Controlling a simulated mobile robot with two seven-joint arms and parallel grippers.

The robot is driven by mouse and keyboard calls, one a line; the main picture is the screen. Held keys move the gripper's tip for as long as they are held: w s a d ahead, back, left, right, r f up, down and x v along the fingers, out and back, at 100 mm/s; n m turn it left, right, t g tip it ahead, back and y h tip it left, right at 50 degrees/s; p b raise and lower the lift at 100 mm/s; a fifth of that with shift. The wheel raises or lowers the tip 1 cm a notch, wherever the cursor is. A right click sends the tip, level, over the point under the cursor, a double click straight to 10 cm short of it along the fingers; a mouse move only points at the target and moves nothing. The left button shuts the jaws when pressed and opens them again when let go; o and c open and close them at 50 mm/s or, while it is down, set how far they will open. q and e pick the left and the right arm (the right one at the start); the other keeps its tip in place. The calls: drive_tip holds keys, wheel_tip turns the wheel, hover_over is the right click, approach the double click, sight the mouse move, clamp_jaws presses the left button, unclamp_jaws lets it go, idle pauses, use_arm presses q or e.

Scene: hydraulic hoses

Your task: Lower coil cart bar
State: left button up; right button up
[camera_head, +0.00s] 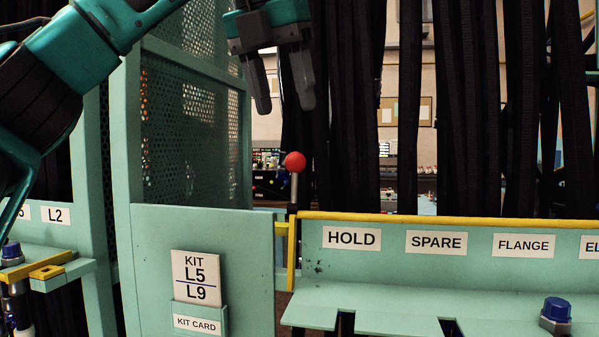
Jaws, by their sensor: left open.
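A yellow bar (450,219) runs level along the top edge of the green labelled panel on the right. Its left end meets a short upright yellow piece (291,254). A lever with a red ball knob (295,161) stands upright just behind that corner; its lower end is hidden. I cannot tell which of these is the coil cart bar. My left gripper (285,104) hangs above the red knob with its fingers pointing down, open and empty, apart from the knob. My right gripper is not in view.
Several black hoses (470,110) hang behind the panel (395,241) marked HOLD, SPARE and FLANGE. A perforated green cabinet (190,120) stands left of the gripper. A kit card (196,277) is on the front plate below. A blue-capped fitting (556,311) sits on the right shelf.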

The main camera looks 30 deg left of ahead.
sight(291, 157)
use_arm(q)
drive_tip(key=x, duration=0.4)
drive_tip(key=b+x, duration=0.1)
drive_tip(key=x, duration=0.3)
drive_tip(key=a+b+x, duration=0.1)
drive_tip(key=x, duration=0.3)
drive_tip(key=shift+s+f, duration=0.15)
drive_tip(key=shift+c, duration=0.3)
clamp_jaws()
